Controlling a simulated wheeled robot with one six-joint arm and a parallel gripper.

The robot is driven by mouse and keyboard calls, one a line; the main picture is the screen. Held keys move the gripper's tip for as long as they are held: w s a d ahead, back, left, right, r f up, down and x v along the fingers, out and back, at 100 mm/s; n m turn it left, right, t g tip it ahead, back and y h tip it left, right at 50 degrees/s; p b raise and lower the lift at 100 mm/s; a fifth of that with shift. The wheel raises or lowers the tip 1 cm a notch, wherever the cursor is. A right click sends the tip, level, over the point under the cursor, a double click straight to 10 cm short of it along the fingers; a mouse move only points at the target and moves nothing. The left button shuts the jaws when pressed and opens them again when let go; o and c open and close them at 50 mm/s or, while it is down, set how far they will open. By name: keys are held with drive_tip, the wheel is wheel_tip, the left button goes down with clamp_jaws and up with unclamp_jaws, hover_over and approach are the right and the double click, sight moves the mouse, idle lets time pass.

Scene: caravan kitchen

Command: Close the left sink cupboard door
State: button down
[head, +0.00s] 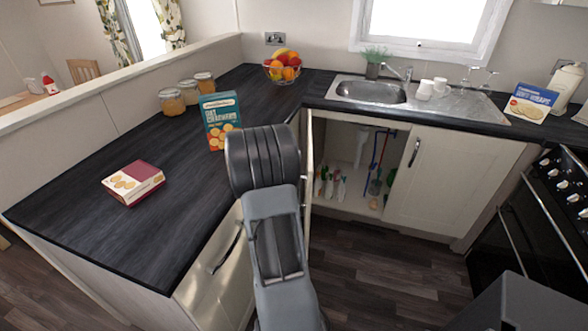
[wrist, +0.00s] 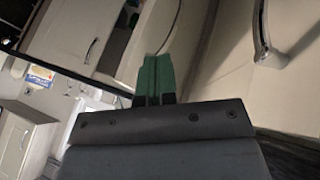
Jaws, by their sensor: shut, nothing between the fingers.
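The left sink cupboard door (head: 308,160) stands open in the head view, swung out towards me and seen nearly edge-on. My arm covers part of the area beside it. The cupboard opening (head: 345,185) shows bottles and brushes inside. The right sink cupboard door (head: 437,178) is closed. My gripper (wrist: 155,75) shows green fingertips pressed together in the wrist view, shut and empty. It is close to pale cupboard panels; I cannot tell whether it touches one. In the head view the gripper is hidden behind my arm.
A nearby bar handle (wrist: 263,35) is at upper right in the wrist view. The left unit's handle (head: 228,250) sits close to my arm. The black oven (head: 530,235) is right; dark floor (head: 385,270) between is clear.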

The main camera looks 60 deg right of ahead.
drive_tip(key=s+d+f+p, duration=0.2)
drive_tip(key=d+f, duration=0.5)
drive_tip(key=d, duration=0.1)
drive_tip(key=shift+d+m, duration=0.4)
drive_tip(key=shift+s, duration=0.1)
